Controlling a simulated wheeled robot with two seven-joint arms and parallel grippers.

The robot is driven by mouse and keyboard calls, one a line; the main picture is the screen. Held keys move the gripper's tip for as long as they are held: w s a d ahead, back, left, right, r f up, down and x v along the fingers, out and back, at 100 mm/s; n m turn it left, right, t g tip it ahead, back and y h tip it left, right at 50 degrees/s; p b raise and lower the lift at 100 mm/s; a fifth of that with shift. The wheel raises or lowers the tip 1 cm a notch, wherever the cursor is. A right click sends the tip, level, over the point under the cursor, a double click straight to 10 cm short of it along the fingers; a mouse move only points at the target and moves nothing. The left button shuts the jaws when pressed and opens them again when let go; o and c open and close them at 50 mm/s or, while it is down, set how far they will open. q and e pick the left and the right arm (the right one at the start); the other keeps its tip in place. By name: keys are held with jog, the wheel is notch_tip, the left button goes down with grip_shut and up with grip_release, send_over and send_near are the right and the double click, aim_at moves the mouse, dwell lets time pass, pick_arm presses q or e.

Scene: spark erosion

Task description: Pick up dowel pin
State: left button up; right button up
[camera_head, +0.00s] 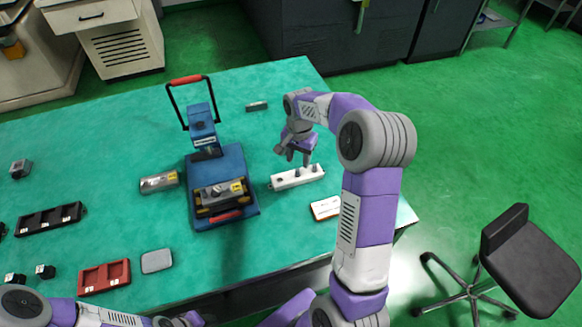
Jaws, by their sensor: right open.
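A white block (284,183) lies on the green table, with a few small dark holes or pin ends along its top. I cannot tell for certain which of these is the dowel pin. My right gripper (296,157) points down just above and behind the white block. Its fingers are apart and nothing shows between them. They hide part of the block's back edge. Parts of my left arm show along the bottom left edge, but its gripper does not show.
A blue fixture with a red-handled frame (232,177) stands left of the white block. A metal cylinder (159,182), a red tray (104,276), a black tray (50,219), a grey pad (156,261) and a white-labelled piece (325,208) lie around. A chair (530,260) stands right.

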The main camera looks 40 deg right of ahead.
aim_at(297, 170)
jog(key=shift+s+f, duration=0.15)
jog(key=shift+f, duration=0.8)
jog(key=f, duration=0.1)
jog(key=f+b, duration=0.1)
jog(key=f, duration=0.1)
jog(key=f+b, duration=0.1)
jog(key=shift+w+f, duration=0.2)
jog(key=shift+w, duration=0.05)
jog(key=shift+c, duration=0.5)
grip_shut()
